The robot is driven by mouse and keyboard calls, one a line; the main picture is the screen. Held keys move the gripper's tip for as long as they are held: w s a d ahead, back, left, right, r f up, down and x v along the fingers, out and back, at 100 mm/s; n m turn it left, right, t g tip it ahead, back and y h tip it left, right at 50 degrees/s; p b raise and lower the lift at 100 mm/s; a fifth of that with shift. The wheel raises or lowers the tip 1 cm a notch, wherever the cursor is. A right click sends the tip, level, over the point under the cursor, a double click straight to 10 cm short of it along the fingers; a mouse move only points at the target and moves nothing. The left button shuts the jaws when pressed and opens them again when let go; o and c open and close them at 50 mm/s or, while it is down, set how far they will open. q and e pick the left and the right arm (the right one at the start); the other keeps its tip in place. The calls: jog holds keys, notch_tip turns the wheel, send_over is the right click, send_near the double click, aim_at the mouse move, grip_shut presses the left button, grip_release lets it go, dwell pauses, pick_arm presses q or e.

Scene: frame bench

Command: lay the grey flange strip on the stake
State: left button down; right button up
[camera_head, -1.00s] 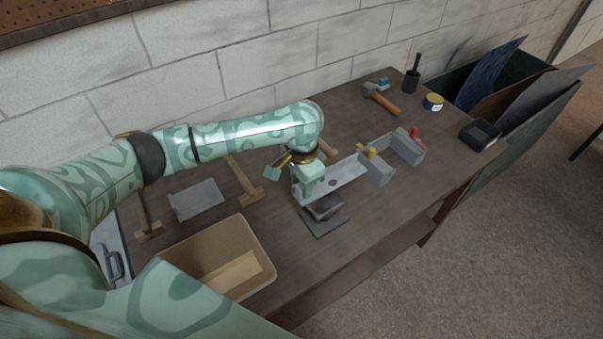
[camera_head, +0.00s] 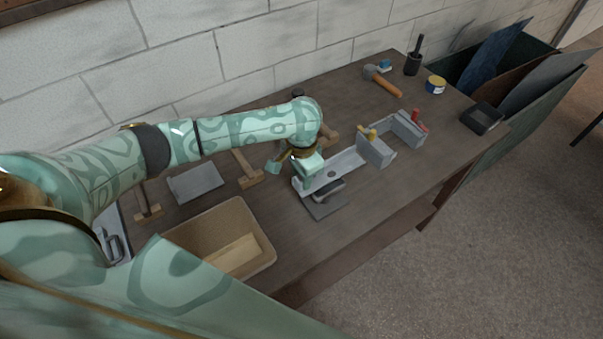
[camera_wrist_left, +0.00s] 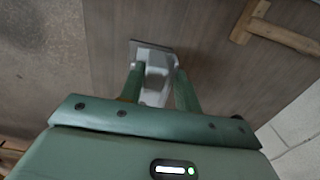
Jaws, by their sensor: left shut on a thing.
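My left gripper (camera_head: 307,172) is low over the bench, pointing down. In the left wrist view its fingers (camera_wrist_left: 159,88) are closed around a pale grey piece, which I take for the grey flange strip (camera_wrist_left: 153,80); the fingers hide part of it. In the head view a long pale grey bar with a hole (camera_head: 345,165) runs right from beneath the gripper; whether it joins the held piece I cannot tell. A darker grey block, probably the stake (camera_head: 329,190), is just in front, above a flat plate (camera_head: 323,209). Contact between strip and stake is unclear. My right gripper is not in view.
Grey upright blocks (camera_head: 377,152) with yellow and red parts stand to the right. A beige bin (camera_head: 266,238) is at front left. A grey sheet (camera_head: 196,183) and wooden mallets (camera_head: 247,168) lie at left. A hammer (camera_head: 383,82) lies at the back.

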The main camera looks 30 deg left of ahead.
pick_arm(q)
jog(key=shift+f+b, duration=0.3)
jog(key=shift+f, duration=1.05)
jog(key=c, duration=0.9)
grip_release()
notch_tip(320, 180, up, 16)
jog(key=p, duration=0.4)
jog(key=shift+r+p, duration=0.1)
jog(key=shift+p, duration=0.25)
jog(key=shift+s, duration=0.1)
